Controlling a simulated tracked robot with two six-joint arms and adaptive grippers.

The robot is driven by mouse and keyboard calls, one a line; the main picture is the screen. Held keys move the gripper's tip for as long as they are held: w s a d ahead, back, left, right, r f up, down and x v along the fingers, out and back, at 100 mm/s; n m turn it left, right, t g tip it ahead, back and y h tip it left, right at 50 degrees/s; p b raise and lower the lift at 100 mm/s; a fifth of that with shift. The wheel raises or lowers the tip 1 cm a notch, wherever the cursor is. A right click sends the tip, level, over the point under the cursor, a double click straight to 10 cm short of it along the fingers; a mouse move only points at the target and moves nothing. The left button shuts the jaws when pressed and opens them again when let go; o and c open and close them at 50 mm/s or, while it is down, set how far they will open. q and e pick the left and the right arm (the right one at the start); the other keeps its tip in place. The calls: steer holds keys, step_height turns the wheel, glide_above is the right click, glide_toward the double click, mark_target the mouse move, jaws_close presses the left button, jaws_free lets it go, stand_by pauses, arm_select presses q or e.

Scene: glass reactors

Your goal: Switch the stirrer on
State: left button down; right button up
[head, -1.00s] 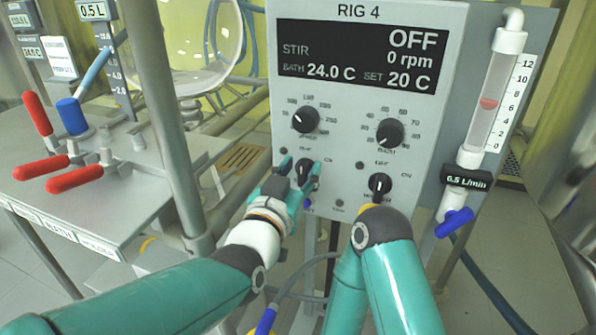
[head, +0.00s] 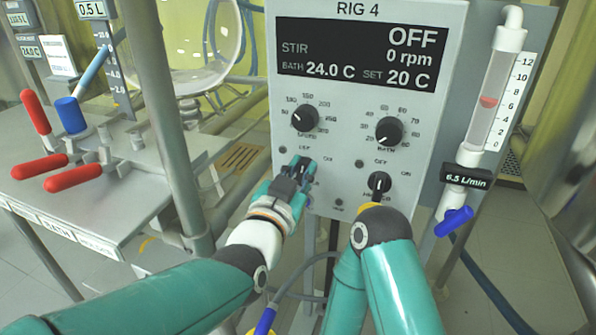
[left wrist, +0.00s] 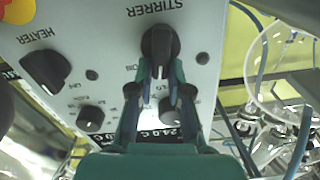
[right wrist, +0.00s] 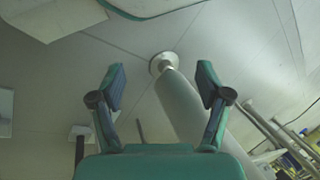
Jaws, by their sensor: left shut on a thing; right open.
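The control panel (head: 345,170) is labelled RIG 4. Its display (head: 355,54) reads STIR OFF, 0 rpm, bath 24.0 C and set 20 C. My left gripper (head: 301,170) is shut on the stirrer switch, a black rotary knob at the panel's lower left. In the left wrist view the stirrer switch (left wrist: 160,48) sits between the fingertips, under the label STIRRER. The fingers hide part of the knob in the head view. My right gripper (right wrist: 160,85) is open and empty, facing plain surfaces away from the panel.
The heater switch (head: 380,184) is right of the stirrer switch. The speed knob (head: 304,117) and bath knob (head: 389,131) are above. A flow meter (head: 490,100) stands at right with a blue valve handle (head: 454,221). Red-handled valves (head: 72,178) are at left.

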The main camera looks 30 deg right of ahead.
arm_select(q)
steer(key=shift+s+d+f+m, duration=0.15)
steer(key=shift+s+m, duration=0.05)
steer(key=shift+m, duration=1.45)
steer(key=shift+s+d+f+m, duration=0.2)
steer(key=shift+m, duration=1.4)
steer(key=shift+s+d+f+m, duration=0.15)
steer(key=shift+s+m, duration=0.05)
steer(key=shift+m, duration=1.45)
steer(key=shift+f, duration=0.1)
steer(key=c, duration=1.1)
jaws_free()
steer(key=v, duration=1.2)
